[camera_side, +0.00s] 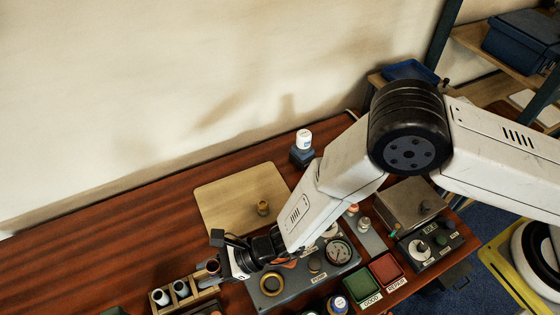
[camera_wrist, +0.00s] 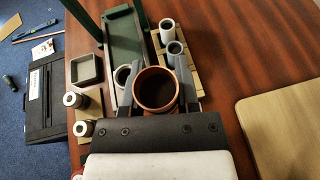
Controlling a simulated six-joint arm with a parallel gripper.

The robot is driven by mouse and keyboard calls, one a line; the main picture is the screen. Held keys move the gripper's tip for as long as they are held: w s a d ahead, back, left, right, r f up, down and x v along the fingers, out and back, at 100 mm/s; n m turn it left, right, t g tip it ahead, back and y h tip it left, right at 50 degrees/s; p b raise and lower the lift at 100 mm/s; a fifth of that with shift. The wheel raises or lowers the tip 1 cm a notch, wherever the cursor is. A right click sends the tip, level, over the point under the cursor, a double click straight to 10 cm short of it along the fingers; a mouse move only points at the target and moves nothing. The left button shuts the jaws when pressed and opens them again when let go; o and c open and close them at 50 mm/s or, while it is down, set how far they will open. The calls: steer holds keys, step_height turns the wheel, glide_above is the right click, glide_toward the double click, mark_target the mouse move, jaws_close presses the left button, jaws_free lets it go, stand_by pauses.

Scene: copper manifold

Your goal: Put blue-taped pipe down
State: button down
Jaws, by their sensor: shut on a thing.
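My gripper (camera_wrist: 156,90) is shut on a copper pipe (camera_wrist: 138,91), seen from above as a round open rim with a dark inside. No blue tape shows on the part in view. In the side view my gripper (camera_side: 217,264) is at the lower left, close beside a wooden rack (camera_side: 203,294). The held pipe (camera_side: 212,266) is upright there, small and partly hidden by the fingers. The rack holds pale grey cylinders; they also show in the wrist view (camera_wrist: 168,29), just beyond the right finger. I cannot tell whether the pipe touches anything below.
A grey pump panel with a gauge (camera_side: 338,251) lies under my arm. Green and red trays (camera_side: 386,268) stand to its right. A dark green channel (camera_wrist: 124,45) lies ahead of my gripper.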

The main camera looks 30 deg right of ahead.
glide_above(195, 281)
steer(key=s, duration=0.2)
steer(key=shift+w+d+f, duration=0.1)
steer(key=shift+d+f, duration=0.05)
steer(key=shift+f, duration=1.3)
steer(key=shift+w+d+f, duration=0.1)
steer(key=shift+d+f, duration=0.05)
steer(key=shift+f, duration=1.3)
steer(key=shift+a+f, duration=0.1)
steer(key=shift+f, duration=0.05)
steer(key=shift+w+f, duration=0.1)
steer(key=shift+f, duration=1.5)
steer(key=shift+f, duration=0.55)
steer(key=shift+c, duration=1.7)
jaws_free()
steer(key=shift+r, duration=0.1)
